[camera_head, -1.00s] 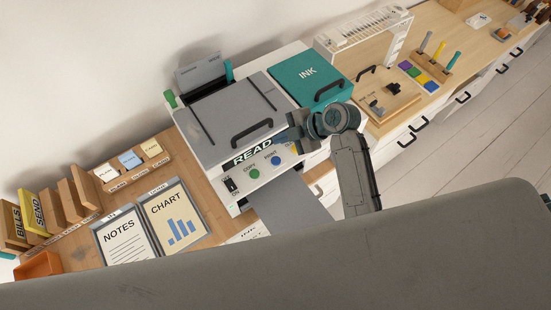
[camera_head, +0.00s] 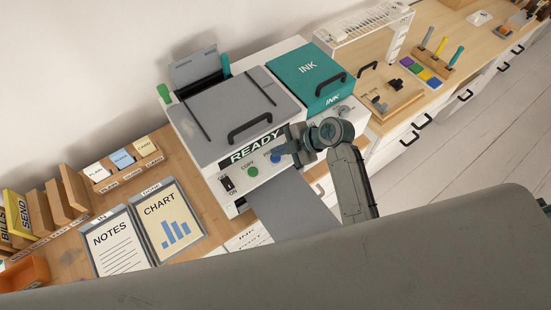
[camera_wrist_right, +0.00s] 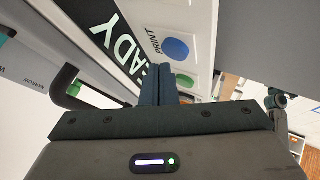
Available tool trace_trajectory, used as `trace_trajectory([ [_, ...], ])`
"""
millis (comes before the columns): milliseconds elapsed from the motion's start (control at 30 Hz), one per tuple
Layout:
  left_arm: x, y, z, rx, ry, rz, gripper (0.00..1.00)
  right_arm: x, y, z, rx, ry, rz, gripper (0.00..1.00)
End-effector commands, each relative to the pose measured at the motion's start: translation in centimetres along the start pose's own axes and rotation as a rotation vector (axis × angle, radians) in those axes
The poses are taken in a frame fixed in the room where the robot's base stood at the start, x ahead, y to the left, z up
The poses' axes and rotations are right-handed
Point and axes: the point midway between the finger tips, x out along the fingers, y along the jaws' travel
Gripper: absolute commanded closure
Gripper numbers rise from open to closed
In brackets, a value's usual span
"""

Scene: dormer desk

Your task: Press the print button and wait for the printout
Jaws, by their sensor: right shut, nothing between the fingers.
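The printer (camera_head: 215,128) is a white machine with a grey lid, and its display (camera_head: 252,147) reads READY. Its front has a blue print button (camera_head: 276,158) and a green copy button (camera_head: 252,172). The print button also shows in the right wrist view (camera_wrist_right: 177,48), with the PRINT label beside it. My right gripper (camera_head: 283,150) is shut and empty, close in front of the panel by the print button. In the wrist view its fingertips (camera_wrist_right: 158,70) are just below the blue button; I cannot tell whether they touch. The grey output tray (camera_head: 290,212) holds no visible sheet. My left gripper is not in view.
A teal INK cover (camera_head: 308,75) is on the printer's right part. The lid has a dark handle (camera_head: 250,122). NOTES (camera_head: 118,240) and CHART (camera_head: 168,220) trays lie to the left. Floor is clear at far right.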

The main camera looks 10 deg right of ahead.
Motion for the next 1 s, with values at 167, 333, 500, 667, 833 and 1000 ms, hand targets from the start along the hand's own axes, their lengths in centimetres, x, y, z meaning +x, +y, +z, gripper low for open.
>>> trace_trajectory([
  [167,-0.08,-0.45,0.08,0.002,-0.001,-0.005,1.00,-0.05,0.03,-0.03,0.000,0.000,0.000,1.00],
  [333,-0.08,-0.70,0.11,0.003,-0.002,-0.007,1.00,-0.05,0.03,-0.03,0.000,0.000,0.000,1.00],
  [500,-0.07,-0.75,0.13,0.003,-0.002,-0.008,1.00,-0.05,0.03,-0.03,0.000,0.000,0.000,1.00],
  [667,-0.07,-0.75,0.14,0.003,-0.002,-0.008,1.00,-0.05,0.04,-0.03,0.000,0.000,0.000,1.00],
  [833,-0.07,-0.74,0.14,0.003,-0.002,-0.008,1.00,-0.05,0.04,-0.04,0.000,0.000,0.000,1.00],
  [1000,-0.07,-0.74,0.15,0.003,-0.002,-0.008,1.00,-0.05,0.04,-0.03,0.000,0.000,0.000,1.00],
])
